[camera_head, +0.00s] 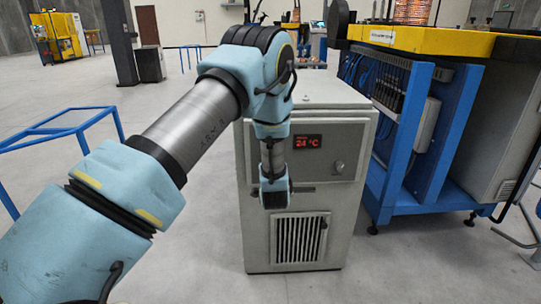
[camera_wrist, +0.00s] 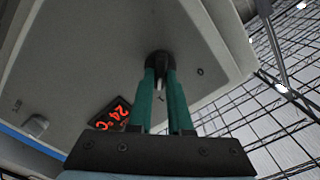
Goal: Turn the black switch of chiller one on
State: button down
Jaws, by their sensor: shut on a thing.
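The chiller (camera_head: 306,199) is a grey cabinet with a red 24 °C display (camera_head: 308,141) on its upper front. The display also shows tilted in the wrist view (camera_wrist: 113,115). The black switch (camera_wrist: 159,56) sits on the grey panel, with a pale strip on it. My gripper (camera_wrist: 161,74) has its two green fingers shut on the switch, one on each side. A round mark shows on the panel right of the switch. A small mark shows between the fingers. In the head view my arm hides the switch and the fingertips.
A small knob or latch (camera_head: 339,167) is on the chiller's front, below the display at right. A vent grille (camera_head: 299,239) is lower down. A blue-framed machine (camera_head: 417,135) stands close on the right. A blue frame table (camera_head: 62,130) stands at left, with open floor between.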

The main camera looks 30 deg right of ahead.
dwell(0.3)
jog(key=c, duration=0.8)
grip_release()
jog(key=shift+c, duration=0.2)
jog(key=shift+s, duration=0.1)
jog(key=b+v, duration=0.1)
jog(key=v, duration=0.9)
jog(key=shift+s+a, duration=0.2)
jog(key=shift+s, duration=0.05)
